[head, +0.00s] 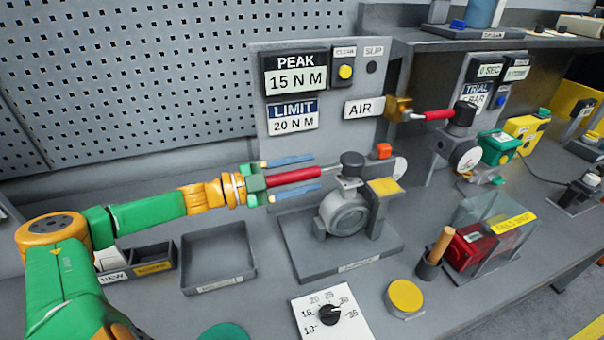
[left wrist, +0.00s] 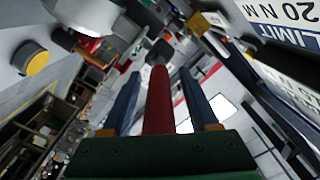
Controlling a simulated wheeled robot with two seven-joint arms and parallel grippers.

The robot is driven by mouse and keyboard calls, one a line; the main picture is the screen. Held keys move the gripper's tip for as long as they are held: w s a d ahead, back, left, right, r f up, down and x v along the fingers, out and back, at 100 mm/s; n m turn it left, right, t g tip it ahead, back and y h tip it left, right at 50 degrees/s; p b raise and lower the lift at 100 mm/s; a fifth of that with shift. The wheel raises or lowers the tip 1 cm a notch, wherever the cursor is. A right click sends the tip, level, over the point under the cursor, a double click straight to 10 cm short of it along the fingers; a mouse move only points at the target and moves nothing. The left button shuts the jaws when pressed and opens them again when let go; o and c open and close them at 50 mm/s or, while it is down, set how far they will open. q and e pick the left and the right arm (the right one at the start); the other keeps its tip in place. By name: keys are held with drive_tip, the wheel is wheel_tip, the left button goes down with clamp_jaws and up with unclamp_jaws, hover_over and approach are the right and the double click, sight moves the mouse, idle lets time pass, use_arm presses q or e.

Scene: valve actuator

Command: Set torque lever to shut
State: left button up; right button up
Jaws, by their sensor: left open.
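The torque lever has a red grip (head: 296,176) and a thin shaft running to the dark cap (head: 351,160) on top of a round grey valve body (head: 346,214). The lever points left in the head view and lies about level. My left gripper (head: 314,172) has blue fingers, one on each side of the red grip. In the left wrist view, the grip (left wrist: 158,100) runs between the two open fingers (left wrist: 160,74), with a visible gap on both sides. My right gripper is not in view.
Behind the valve stands a panel (head: 330,140) with PEAK 15 N M and LIMIT 20 N M displays. A second red lever (head: 438,115) is near the AIR label at right. A numbered dial (head: 329,315), a yellow button (head: 405,296) and an empty tray (head: 218,257) are in front.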

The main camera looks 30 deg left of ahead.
sight(283, 174)
use_arm(q)
drive_tip(key=shift+s+a, duration=0.2)
drive_tip(key=shift+s, duration=0.15)
drive_tip(key=p+v, duration=0.3)
drive_tip(key=shift+s+a+r, duration=0.1)
drive_tip(key=shift+r, duration=0.25)
drive_tip(key=shift+f+p+v, duration=0.25)
drive_tip(key=shift+p+v, duration=0.05)
drive_tip(key=shift+v, duration=0.9)
drive_tip(key=shift+s+a+f, duration=0.1)
drive_tip(key=shift+s+a, duration=0.1)
drive_tip(key=shift+s, duration=0.05)
drive_tip(key=shift+w, duration=0.1)
